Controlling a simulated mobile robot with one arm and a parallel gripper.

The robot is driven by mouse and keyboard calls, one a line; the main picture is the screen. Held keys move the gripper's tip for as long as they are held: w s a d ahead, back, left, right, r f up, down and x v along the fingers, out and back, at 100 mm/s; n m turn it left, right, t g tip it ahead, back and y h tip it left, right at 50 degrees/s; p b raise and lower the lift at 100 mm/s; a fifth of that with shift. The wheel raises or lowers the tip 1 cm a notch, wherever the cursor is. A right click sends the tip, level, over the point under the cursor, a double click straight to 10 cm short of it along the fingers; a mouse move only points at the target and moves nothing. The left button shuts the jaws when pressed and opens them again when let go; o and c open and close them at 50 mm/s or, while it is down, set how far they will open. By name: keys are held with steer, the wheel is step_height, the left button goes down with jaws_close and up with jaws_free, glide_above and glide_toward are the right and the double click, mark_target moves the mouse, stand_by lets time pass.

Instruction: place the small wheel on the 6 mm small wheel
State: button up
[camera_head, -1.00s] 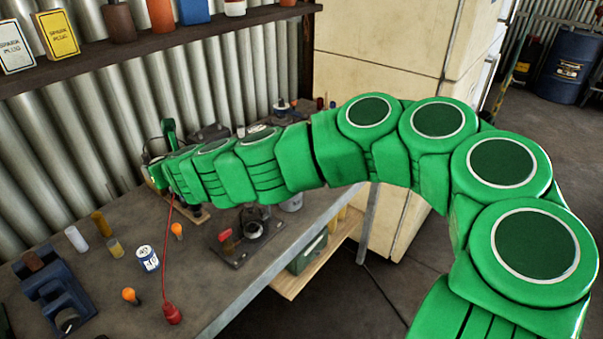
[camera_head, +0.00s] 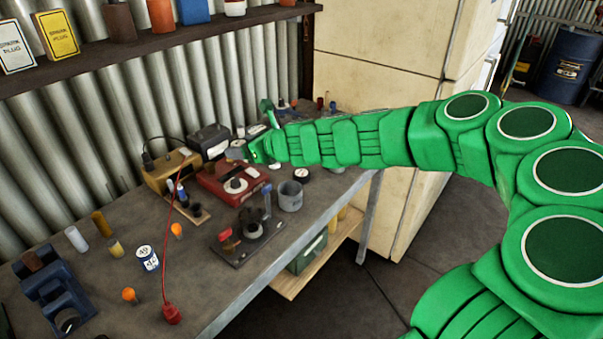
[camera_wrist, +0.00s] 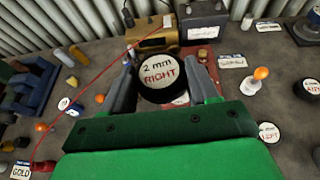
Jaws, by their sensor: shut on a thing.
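My gripper (camera_wrist: 160,62) is shut on a small black wheel (camera_wrist: 158,78) whose white top reads "2 mm RIGHT" in the wrist view. A finger stands on each side of the wheel. I cannot pick out a 6 mm marking on any wheel. Black discs with white tops lie at the right of the wrist view, one reading "LEFT" (camera_wrist: 268,132) and one cut off by the edge (camera_wrist: 312,88). In the head view a black disc with a white top (camera_head: 302,175) lies on the bench below my arm. The fingertips and held wheel are not clear there.
A red device (camera_head: 212,190) with a white dial, a tan box (camera_head: 165,172) and a dark battery-like box (camera_head: 208,141) crowd the bench's back. A grey cup (camera_head: 290,196) and dark vise-like fixture (camera_head: 252,232) stand nearer the front. A red cord (camera_head: 168,260) crosses the bench.

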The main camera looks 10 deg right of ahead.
steer(key=s+d+r+n+g+y, duration=0.1)
steer(key=d, duration=1.4)
glide_above(306, 174)
steer(key=shift+n, duration=0.3)
steer(key=f, duration=1.3)
steer(key=shift+s, duration=0.4)
steer(key=shift+w+a+f+g, duration=0.1)
steer(key=shift+w+f+g, duration=0.2)
steer(key=shift+w+f, duration=0.35)
steer(key=shift+s+f, duration=0.1)
steer(key=shift+f, duration=1.4)
steer(key=shift+f, duration=0.1)
